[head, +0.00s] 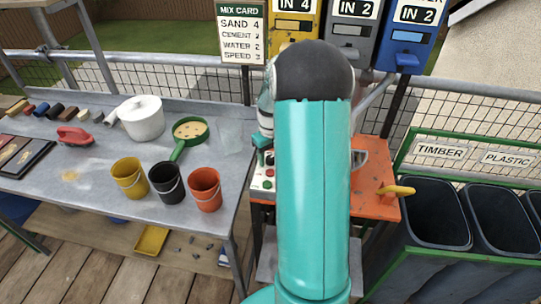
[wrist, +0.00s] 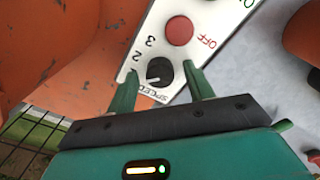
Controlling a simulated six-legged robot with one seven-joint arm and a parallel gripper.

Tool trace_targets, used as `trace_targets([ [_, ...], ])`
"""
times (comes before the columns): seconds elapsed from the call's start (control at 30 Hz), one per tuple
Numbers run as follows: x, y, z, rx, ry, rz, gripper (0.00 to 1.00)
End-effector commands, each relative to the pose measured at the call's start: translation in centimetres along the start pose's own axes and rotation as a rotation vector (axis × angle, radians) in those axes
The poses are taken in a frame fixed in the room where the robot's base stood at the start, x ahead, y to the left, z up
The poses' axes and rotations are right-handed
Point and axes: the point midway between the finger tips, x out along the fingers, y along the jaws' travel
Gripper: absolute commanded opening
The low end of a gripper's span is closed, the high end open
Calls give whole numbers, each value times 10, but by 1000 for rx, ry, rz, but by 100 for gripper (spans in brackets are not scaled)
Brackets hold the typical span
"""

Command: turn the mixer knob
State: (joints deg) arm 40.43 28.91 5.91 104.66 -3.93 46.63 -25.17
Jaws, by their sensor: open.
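The mixer knob (wrist: 160,72) is a small round black dial with a white pointer mark, set on a white control panel (wrist: 162,12). "SPEED" is printed beside it, and the numbers 2 and 3 show around it. The pointer is on the lower-left side of the dial, away from the 3; any other number there is hidden. My gripper (wrist: 159,70) is open, with one green finger on each side of the knob. I cannot tell whether the fingers touch it. In the head view my arm hides most of the orange mixer (head: 376,185); its panel (head: 266,184) shows at the left.
A red OFF button (wrist: 179,30) sits close to the knob. The mix card (head: 241,38) reads speed 3. A workbench (head: 95,185) at left holds yellow, black and orange buckets (head: 205,190). Dark bins (head: 435,215) stand at right.

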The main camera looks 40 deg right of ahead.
Motion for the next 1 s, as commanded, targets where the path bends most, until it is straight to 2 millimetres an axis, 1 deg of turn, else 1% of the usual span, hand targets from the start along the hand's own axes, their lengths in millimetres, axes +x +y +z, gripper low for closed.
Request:
trace_targets([
  [0.23, 1, 0, 0, 0, 0, 0, 52],
  [0.27, 1, 0, 0, 0, 0, 0, 48],
  [0.4, 1, 0, 0, 0, 0, 0, 21],
  [0.47, 1, 0, 0, 0, 0, 0, 9],
  [0.5, 1, 0, 0, 0, 0, 0, 7],
  [0.77, 1, 0, 0, 20, 0, 0, 8],
  [1.0, 0, -1, 0, 119, 0, 0, 8],
])
